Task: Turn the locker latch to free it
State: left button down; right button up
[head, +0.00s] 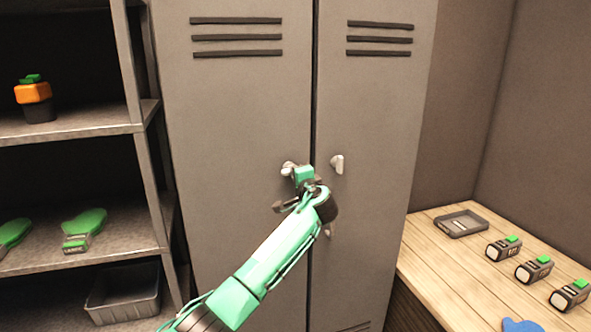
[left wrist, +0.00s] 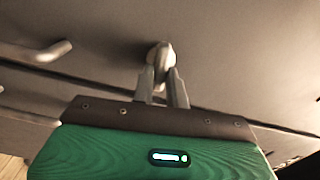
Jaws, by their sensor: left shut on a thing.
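A grey two-door locker (head: 240,110) fills the middle of the head view. A small pale latch (head: 287,167) sits on its left door near the centre seam. My left gripper (head: 291,173) is at this latch, coming from below. In the left wrist view, the two fingers of my left gripper (left wrist: 162,78) are closed around the pale latch (left wrist: 160,53). The gripper partly hides the latch in the head view. A second pale latch (head: 337,163) is on the right door and hangs free; it also shows in the left wrist view (left wrist: 42,52). My right gripper is not in view.
Left is a shelf unit (head: 80,125) with a potted orange item (head: 35,98), green-topped tools (head: 84,230) and a grey bin (head: 123,293). Right is a wooden table (head: 440,270) with a grey tray (head: 460,223) and several battery-like blocks (head: 533,269).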

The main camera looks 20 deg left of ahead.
pick_arm(q)
jog(key=shift+m+p, duration=0.35)
jog(key=shift+m, duration=0.25)
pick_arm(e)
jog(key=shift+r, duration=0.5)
pick_arm(q)
jog(key=shift+f, duration=0.1)
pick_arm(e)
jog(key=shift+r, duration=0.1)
pick_arm(q)
jog(key=c, duration=1.4)
grip_release()
jog(key=shift+d, duration=0.1)
